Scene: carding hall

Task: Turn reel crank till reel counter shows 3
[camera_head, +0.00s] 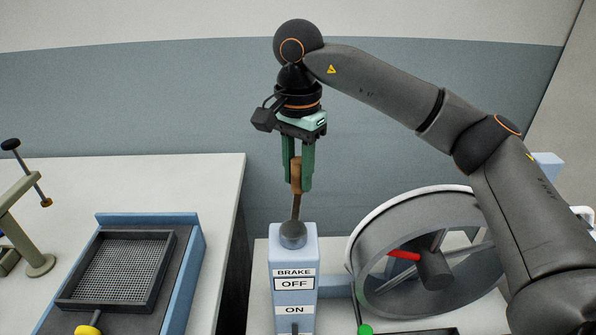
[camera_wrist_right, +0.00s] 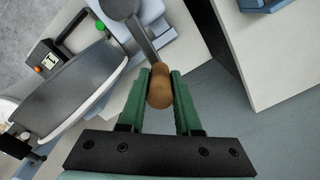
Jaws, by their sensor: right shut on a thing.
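My right gripper (camera_head: 300,186) is shut on the wooden grip of the brake lever (camera_head: 296,207), which stands nearly upright above the light blue brake post (camera_head: 281,253). The post carries an OFF label above an ON label. The right wrist view shows the brown grip (camera_wrist_right: 159,88) between the green fingers. The reel (camera_head: 370,235) is a large grey drum with a pale rim and a red-marked spoke (camera_head: 404,255), right of the post. A small counter (camera_wrist_right: 49,61) shows a digit that looks like 1. I cannot clearly make out the reel crank. My left gripper is not in view.
A green lamp (camera_head: 366,330) is at the bottom edge beside the reel. On the left table (camera_head: 222,180) lies a blue-edged tray (camera_head: 197,240) with a mesh screen (camera_head: 120,265). A stand with a cross bar (camera_head: 30,240) is at far left. A gap separates the two tables.

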